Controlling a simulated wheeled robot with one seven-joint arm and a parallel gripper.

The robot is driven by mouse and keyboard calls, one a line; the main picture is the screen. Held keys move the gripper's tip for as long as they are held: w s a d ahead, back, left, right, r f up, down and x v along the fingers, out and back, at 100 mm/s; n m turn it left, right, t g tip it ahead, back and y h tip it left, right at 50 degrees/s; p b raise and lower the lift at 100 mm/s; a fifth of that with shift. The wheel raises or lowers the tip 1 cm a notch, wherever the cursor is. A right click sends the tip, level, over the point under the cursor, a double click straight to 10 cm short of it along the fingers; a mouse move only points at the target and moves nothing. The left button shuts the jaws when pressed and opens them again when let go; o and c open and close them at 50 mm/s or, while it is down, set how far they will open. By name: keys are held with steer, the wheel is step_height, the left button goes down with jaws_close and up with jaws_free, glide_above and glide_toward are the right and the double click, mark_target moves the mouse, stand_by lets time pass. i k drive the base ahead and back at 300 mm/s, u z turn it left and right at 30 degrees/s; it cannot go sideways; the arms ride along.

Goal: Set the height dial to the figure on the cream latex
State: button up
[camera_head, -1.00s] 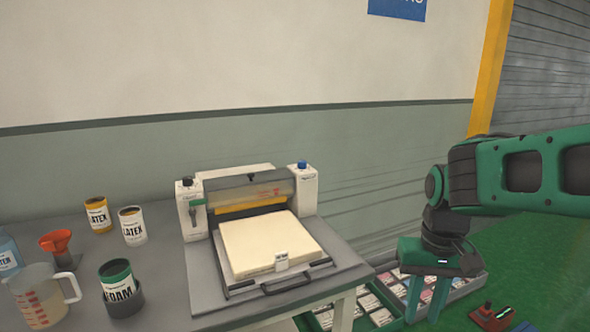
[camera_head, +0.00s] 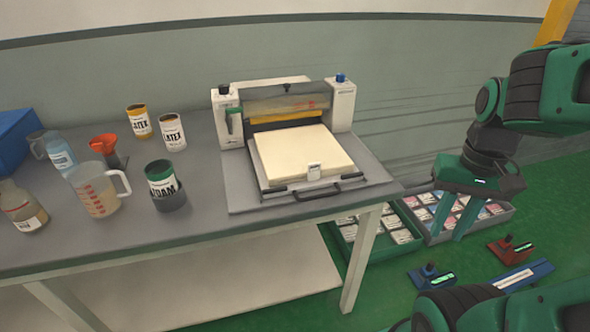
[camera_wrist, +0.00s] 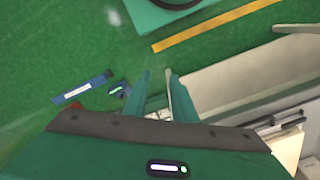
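The cream latex (camera_head: 303,150) is a pale slab on the sliding tray of a bench machine. I cannot tell which one is the height dial, and no setting is legible. My gripper (camera_head: 446,238) is open and empty, right of the table and pointing down. Its two fingers also show apart in the wrist view (camera_wrist: 157,76).
Latex cans, a foam can (camera_head: 163,187), a measuring jug (camera_head: 95,190) and bottles stand left on the grey table (camera_head: 120,228). Trays of cards (camera_head: 400,228) lie low beside the table. Small red and blue devices (camera_head: 510,249) are on the green floor.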

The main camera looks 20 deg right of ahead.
mark_target(340, 77)
steer(key=z, duration=0.3)
steer(key=i, duration=1)
steer(key=u, duration=0.3)
